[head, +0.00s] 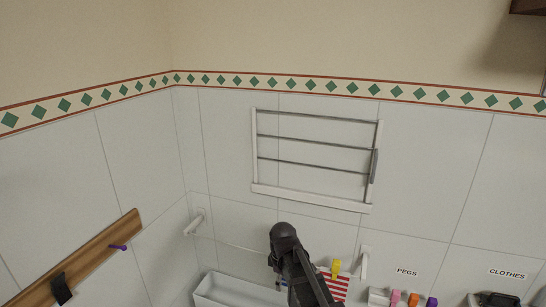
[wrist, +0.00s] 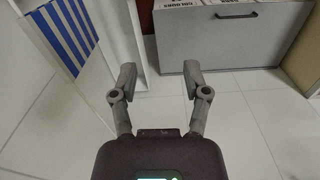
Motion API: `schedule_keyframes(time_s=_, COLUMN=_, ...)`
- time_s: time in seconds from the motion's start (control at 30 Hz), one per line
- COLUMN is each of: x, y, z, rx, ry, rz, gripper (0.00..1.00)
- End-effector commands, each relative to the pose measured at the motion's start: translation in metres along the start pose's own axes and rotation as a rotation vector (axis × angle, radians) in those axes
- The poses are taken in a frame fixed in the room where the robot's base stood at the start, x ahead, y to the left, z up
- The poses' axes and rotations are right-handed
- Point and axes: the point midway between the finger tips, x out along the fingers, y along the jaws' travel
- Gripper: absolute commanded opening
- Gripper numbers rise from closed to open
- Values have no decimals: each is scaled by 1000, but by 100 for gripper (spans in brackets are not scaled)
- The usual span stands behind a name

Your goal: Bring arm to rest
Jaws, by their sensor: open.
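My gripper (wrist: 158,76) shows in the wrist view with its two fingers spread apart. Nothing is between the fingers; they are above a white tiled floor (wrist: 235,110). In the head view my dark arm rises at the bottom centre, below the wall rack and in front of the wall. The fingertips cannot be made out there.
A striped red-and-white cloth (head: 340,288) with a yellow peg (head: 336,267) hangs close right of my arm. A white trough (head: 225,292) lies left of it. A wall rack (head: 262,188) is above. In the wrist view, a grey bin (wrist: 230,45) stands ahead and blue-striped cloth (wrist: 62,35) is left.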

Motion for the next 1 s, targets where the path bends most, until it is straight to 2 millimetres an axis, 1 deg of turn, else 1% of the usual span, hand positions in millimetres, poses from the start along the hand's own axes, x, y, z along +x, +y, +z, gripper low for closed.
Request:
schedule_keyframes(time_s=0.03, x=11, y=-2, z=6, rx=27, ry=0, rz=0, gripper=60)
schedule_keyframes(time_s=0.17, x=30, y=-4, z=22, rx=126, ry=0, rz=-1, gripper=60)
schedule_keyframes(time_s=0.47, x=83, y=-12, z=69, rx=431, ry=-1, rz=-2, gripper=60)
schedule_keyframes(time_s=1.0, x=174, y=-35, z=146, rx=984, ry=-3, rz=-3, gripper=60)
